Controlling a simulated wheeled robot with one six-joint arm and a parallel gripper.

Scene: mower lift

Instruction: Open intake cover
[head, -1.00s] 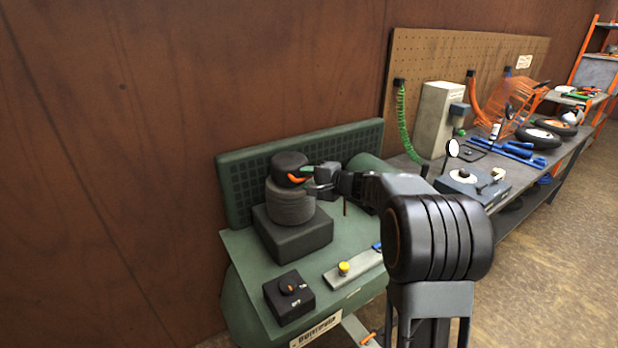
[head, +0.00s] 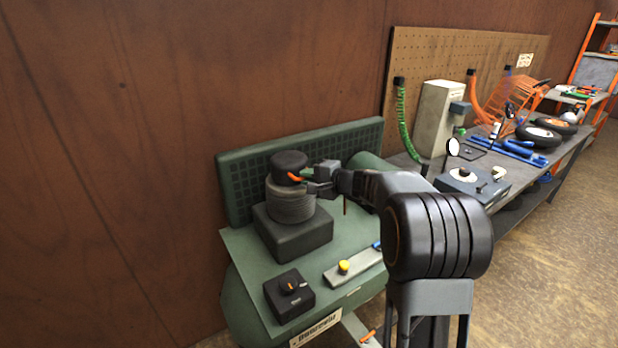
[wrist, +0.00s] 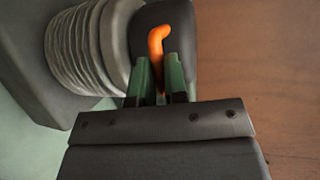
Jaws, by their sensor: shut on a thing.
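The intake cover is a dark round cap (head: 290,162) on top of a grey ribbed cylinder (head: 292,206), which stands on a dark square block on the green machine. An orange lever (wrist: 158,44) sticks out of the cap's side; in the wrist view it runs down between the green fingertips. My gripper (head: 309,182) reaches the cap from the right and is shut on the orange lever. In the wrist view my gripper (wrist: 160,80) hides the lever's lower part. The cap sits on the cylinder, and I see no clear gap between them.
The green machine (head: 240,245) has a grilled back panel. A black box with a knob (head: 289,297) and a plate with a yellow button (head: 344,267) lie in front. A workbench (head: 560,165) with tools stands to the right. Floor at right is clear.

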